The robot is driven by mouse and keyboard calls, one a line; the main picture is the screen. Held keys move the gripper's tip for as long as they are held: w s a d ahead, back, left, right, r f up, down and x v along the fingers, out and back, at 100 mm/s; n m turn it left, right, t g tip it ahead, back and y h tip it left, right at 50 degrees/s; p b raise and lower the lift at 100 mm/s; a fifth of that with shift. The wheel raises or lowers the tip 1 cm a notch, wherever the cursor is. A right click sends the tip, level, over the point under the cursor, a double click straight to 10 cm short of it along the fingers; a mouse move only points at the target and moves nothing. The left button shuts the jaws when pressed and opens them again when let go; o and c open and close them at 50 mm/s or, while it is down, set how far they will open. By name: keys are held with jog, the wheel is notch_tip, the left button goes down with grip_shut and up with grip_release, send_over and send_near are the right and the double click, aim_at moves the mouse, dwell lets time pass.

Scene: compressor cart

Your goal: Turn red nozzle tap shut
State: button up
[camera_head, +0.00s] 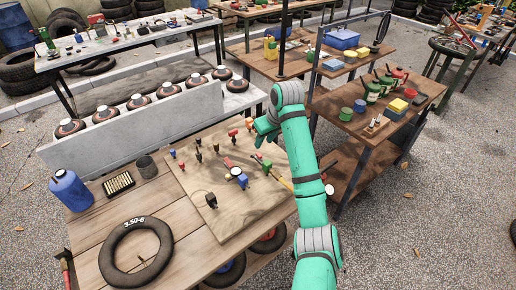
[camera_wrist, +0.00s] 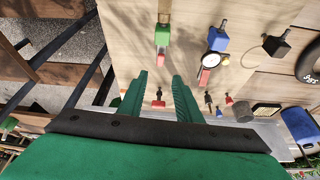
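A wooden board (camera_head: 235,205) on the cart holds several small fittings with coloured handles. In the wrist view, a small red-handled tap (camera_wrist: 158,104) shows in the gap between the fingers. A red tap (camera_head: 249,123) stands close to my gripper (camera_head: 264,131) in the head view. My gripper also fills the lower wrist view (camera_wrist: 160,98), with its two green fingers apart and nothing held. I cannot tell how far the red tap lies beyond the fingertips. Another red-handled fitting (camera_wrist: 229,100) shows further right in the wrist view.
A green block with a red handle (camera_wrist: 161,40) and a gauge on a blue body (camera_wrist: 217,40) are near my gripper. A tyre (camera_head: 107,257), a blue jug (camera_head: 70,191) and a dark cup (camera_head: 147,167) stand on the left. A loaded shelf (camera_head: 350,125) is on the right.

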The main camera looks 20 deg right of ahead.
aim_at(259, 154)
jog(key=x, duration=0.7)
jog(key=shift+s+d+f, duration=0.1)
jog(key=shift+s+f, duration=0.2)
jog(key=shift+f, duration=0.15)
jog(key=shift+w+f, duration=0.25)
jog(key=shift+f, duration=0.2)
jog(key=shift+w, duration=0.15)
grip_shut()
